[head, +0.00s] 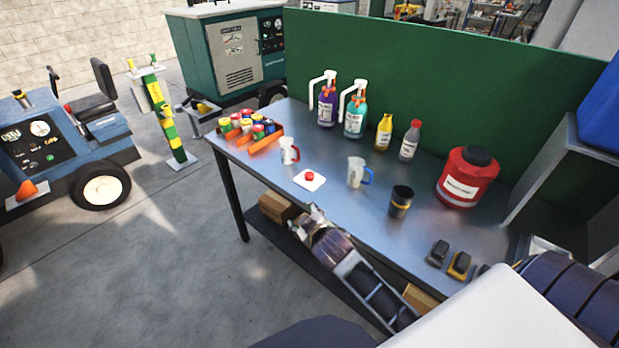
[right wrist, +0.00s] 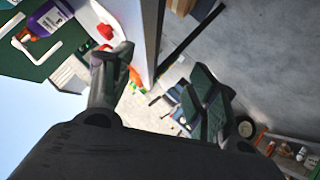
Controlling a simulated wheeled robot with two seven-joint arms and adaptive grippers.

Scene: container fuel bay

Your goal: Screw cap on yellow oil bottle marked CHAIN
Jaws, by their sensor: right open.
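A small yellow bottle (head: 384,133) stands upright at the back of the bench by the green panel. Its label is too small to read, and I cannot tell whether its narrow top is bare. A red cap (head: 309,176) lies on a white pad (head: 313,184) near the bench's front edge. My right gripper (head: 312,212) is open and empty at the front edge, just below the pad in the picture. Its two spread fingers also show in the right wrist view (right wrist: 160,68). My left gripper is not in view.
On the bench (head: 335,208) stand purple (head: 327,106) and teal (head: 355,115) pump bottles, a grey bottle with a red cap (head: 409,142), two jugs (head: 289,151) (head: 355,172), a dark cup (head: 400,202), a red canister (head: 467,178) and an orange tray of cans (head: 263,144).

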